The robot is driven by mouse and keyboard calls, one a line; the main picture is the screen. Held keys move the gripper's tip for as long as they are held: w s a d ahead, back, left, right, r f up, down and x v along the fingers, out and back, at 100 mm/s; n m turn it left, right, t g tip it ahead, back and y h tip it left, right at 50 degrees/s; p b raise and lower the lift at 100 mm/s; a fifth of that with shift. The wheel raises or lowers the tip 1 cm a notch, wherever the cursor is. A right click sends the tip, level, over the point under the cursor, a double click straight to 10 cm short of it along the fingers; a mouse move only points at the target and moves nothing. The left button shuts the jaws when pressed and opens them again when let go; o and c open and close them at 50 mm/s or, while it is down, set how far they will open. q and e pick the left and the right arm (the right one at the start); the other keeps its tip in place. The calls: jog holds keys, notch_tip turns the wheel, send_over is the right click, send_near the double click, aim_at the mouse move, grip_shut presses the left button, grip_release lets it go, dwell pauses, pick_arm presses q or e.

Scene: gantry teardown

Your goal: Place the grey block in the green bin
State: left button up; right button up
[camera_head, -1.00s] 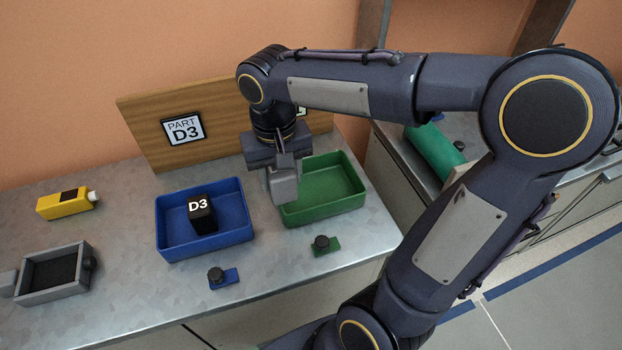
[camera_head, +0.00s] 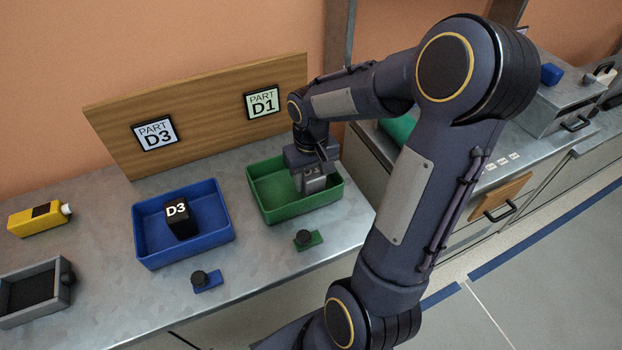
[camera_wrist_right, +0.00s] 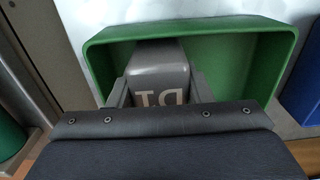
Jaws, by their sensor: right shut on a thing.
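The green bin (camera_head: 272,211) stands on the metal bench below the PART D1 sign. My right gripper (camera_head: 313,186) is over the right part of the bin, pointing down. In the right wrist view, my right gripper (camera_wrist_right: 160,95) is shut on the grey block (camera_wrist_right: 160,65), which bears the marking D1. The block overlaps the green bin (camera_wrist_right: 235,30) in that view. I cannot tell whether the block touches the bin floor. In the head view the block is hardly distinguishable from the gripper. My left gripper is not in view.
A blue bin (camera_head: 150,253) with a black block marked D3 (camera_head: 182,218) stands left of the green bin. A yellow bottle (camera_head: 36,220) and a grey tray (camera_head: 62,296) are farther left. Blue (camera_head: 206,281) and green (camera_head: 308,240) tabs with black knobs sit in front of the bins.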

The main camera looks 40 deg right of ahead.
jog(key=shift+f, duration=0.4)
jog(key=shift+f, duration=0.15)
jog(key=o, duration=1.1)
